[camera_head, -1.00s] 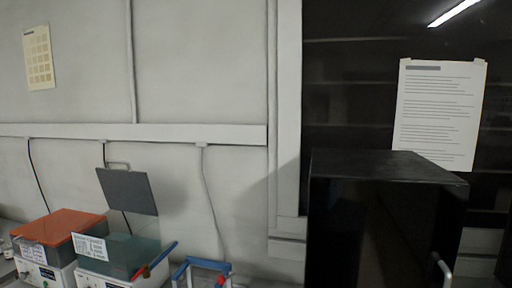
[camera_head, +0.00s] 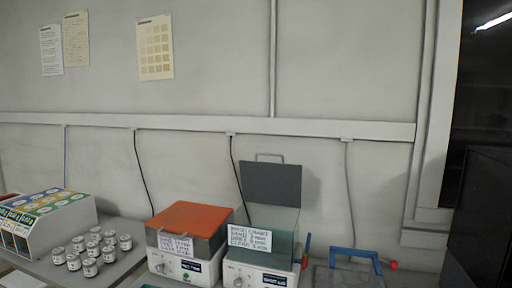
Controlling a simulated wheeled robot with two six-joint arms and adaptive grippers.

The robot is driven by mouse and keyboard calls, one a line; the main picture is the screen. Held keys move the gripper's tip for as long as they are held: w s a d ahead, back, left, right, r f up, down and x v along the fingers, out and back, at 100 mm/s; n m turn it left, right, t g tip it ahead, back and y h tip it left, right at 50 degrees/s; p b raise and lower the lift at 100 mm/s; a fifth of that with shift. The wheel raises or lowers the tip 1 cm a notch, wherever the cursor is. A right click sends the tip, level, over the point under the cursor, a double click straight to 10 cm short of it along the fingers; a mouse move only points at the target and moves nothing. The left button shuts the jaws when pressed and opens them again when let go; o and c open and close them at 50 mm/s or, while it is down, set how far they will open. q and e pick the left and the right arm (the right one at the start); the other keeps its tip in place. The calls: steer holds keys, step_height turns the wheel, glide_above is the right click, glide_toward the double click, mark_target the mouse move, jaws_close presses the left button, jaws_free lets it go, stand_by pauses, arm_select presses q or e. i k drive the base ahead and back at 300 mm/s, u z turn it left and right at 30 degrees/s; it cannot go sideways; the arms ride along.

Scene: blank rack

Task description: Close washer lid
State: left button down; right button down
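Two small box-shaped machines stand side by side on the bench. The right one is a teal-green washer (camera_head: 272,225) with a white front panel, a knob and a paper label. Its dark grey lid (camera_head: 272,184) stands raised and upright at the back, with a metal loop handle (camera_head: 269,157) on its top edge. The left machine (camera_head: 190,220) has an orange-red top that lies flat over it. Neither of my grippers is in view.
Several small white jars (camera_head: 91,249) and a box with coloured labels (camera_head: 46,222) stand on the bench at left. A blue-handled frame (camera_head: 355,254) is right of the washer. A dark cabinet (camera_head: 482,215) stands at the far right.

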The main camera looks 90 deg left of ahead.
mark_target(262, 182)
steer(key=u, duration=0.05)
steer(key=k, duration=0.1)
steer(key=u, duration=1.3)
